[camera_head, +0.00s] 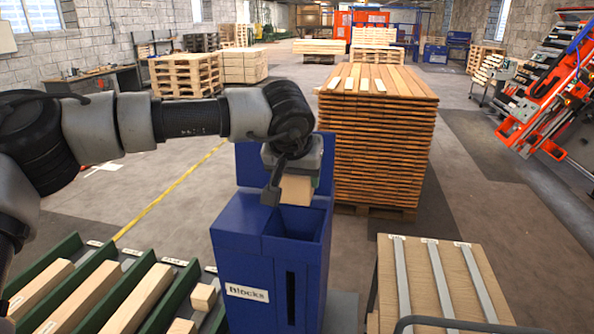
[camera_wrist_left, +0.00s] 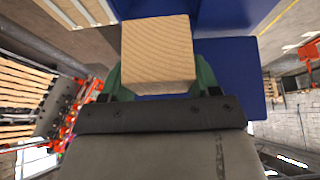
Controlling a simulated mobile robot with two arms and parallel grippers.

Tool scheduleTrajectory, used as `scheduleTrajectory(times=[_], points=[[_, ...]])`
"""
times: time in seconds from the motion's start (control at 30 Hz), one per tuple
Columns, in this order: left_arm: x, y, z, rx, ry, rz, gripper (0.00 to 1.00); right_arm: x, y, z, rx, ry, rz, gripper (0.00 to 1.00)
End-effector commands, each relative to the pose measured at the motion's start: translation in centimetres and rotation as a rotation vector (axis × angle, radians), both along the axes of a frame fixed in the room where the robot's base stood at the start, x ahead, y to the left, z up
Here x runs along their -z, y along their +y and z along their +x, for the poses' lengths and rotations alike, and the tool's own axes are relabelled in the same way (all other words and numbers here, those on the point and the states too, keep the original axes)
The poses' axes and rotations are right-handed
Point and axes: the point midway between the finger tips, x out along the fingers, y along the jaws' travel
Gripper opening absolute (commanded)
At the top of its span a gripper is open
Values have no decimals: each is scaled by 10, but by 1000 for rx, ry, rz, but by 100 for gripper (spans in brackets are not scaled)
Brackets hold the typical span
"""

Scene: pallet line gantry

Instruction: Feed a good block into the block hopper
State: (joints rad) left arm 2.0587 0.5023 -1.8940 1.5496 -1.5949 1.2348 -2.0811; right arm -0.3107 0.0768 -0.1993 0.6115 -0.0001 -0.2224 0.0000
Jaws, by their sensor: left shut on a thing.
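The block hopper (camera_head: 268,262) is a blue box labelled "Blocks" in the middle of the head view, with an open top and a dark vertical slot in its front. My left gripper (camera_head: 291,178) is above the hopper, shut on a light wooden block (camera_head: 296,190). The block hangs over the back part of the hopper's opening, and its lower end is close to the rim. In the left wrist view the block (camera_wrist_left: 157,55) sits between the green fingers, with blue hopper surfaces behind it. Two short blocks (camera_head: 203,296) lie in the rack at lower left. My right gripper is not in view.
A green-railed rack (camera_head: 163,285) with long wooden pieces stands left of the hopper. A wooden-topped table with metal strips (camera_head: 452,285) stands at right. A tall stack of boards (camera_head: 378,140) stands behind the hopper. Open floor lies at left behind the rack.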

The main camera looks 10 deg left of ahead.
Motion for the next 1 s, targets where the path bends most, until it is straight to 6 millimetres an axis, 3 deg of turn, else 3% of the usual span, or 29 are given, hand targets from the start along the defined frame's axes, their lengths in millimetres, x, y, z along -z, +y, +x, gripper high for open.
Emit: scheduleTrajectory(times=[0.1, 0.2, 0.6, 1.0], points=[[12, 0, 0, 1, -1, 0, 37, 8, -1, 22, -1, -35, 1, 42], [20, 0, 0, 1, -1, 0, 37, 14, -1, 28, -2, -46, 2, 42], [53, 0, 0, 0, 0, -1, 37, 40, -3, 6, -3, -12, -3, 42], [71, 0, 0, 0, -1, -1, 37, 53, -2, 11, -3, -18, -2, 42]])
